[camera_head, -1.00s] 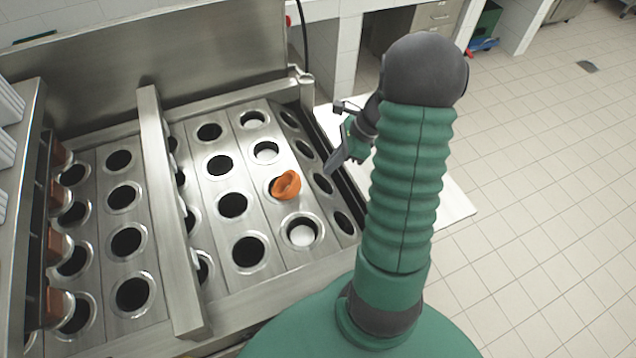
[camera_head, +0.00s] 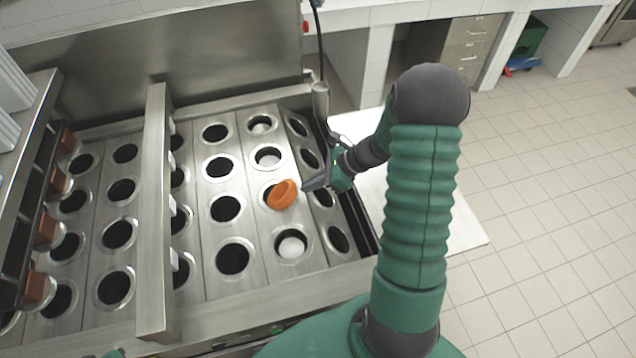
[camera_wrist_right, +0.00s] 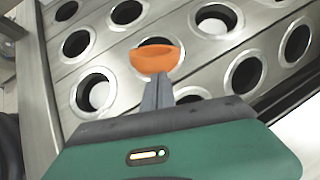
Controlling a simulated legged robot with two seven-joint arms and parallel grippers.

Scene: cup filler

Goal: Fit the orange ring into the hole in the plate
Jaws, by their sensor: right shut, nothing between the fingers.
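The orange ring (camera_head: 282,194) lies tilted on the steel plate (camera_head: 262,226), partly over one hole and not seated flat in it. In the right wrist view the ring (camera_wrist_right: 157,60) shows just beyond my fingertips, with part of the dark hole (camera_wrist_right: 157,42) behind it. My right gripper (camera_head: 306,187) is shut and empty, its tips close to the right side of the ring. I cannot tell whether they touch it. In the right wrist view my shut fingers (camera_wrist_right: 158,80) point at the ring's near side. My left gripper is not in view.
Neighbouring holes surround the ring; some hold white cups, such as the one in front (camera_head: 291,246). A raised steel bar (camera_head: 155,215) crosses the plate on the left. A tall steel back panel (camera_head: 200,60) stands behind. A white board (camera_head: 455,225) lies at right.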

